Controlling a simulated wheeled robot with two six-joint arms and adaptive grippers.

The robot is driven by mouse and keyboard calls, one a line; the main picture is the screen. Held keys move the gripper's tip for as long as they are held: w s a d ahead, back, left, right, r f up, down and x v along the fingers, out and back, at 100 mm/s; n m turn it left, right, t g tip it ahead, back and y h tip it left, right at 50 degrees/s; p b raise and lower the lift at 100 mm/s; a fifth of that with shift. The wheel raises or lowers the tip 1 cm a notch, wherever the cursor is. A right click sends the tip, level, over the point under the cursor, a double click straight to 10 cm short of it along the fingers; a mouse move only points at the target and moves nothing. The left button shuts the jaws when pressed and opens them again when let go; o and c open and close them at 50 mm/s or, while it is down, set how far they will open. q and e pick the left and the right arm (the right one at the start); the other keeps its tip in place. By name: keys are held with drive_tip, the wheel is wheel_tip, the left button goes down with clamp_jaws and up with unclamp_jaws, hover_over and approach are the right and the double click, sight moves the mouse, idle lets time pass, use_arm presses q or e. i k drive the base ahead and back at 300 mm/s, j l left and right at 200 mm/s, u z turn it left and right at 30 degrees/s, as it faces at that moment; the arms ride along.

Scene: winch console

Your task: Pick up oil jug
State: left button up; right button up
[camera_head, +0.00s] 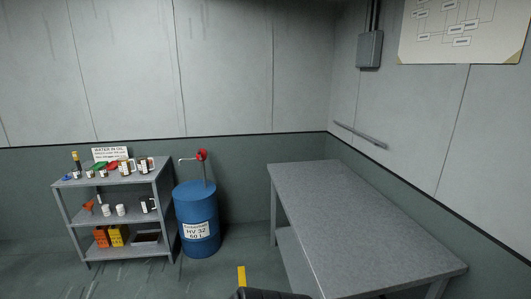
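A grey metal shelf unit (107,183) stands against the back wall at the left. On its bottom shelf are a yellow container (118,236) and an orange container (101,238), side by side. Either could be the oil jug, but they are too small to tell. A dark lidded cup-like item (149,205) with a white part sits at the right of the middle shelf. Neither of my grippers shows clearly. Only a dark rounded shape, which I cannot identify, shows at the bottom edge.
A blue drum (197,222) marked HV 32 60 L, with a red-handled pump (201,156), stands right of the shelf. A bare grey table (350,215) runs along the right wall. Several bottles and cups fill the upper shelves. Floor before the shelf is open.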

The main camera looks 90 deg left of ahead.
sight(124, 165)
drive_tip(key=u, duration=3.95)
drive_tip(key=i, duration=0.6)
drive_tip(key=i+l+u, duration=0.1)
drive_tip(key=i, duration=0.5)
drive_tip(key=i+l+u, duration=0.1)
drive_tip(key=i, duration=0.55)
drive_tip(key=i+l, duration=0.15)
drive_tip(key=i, duration=0.45)
drive_tip(key=i+l+u, duration=0.1)
drive_tip(key=i, duration=0.5)
drive_tip(key=i+l, duration=0.2)
drive_tip(key=i, duration=0.4)
drive_tip(key=u, duration=0.05)
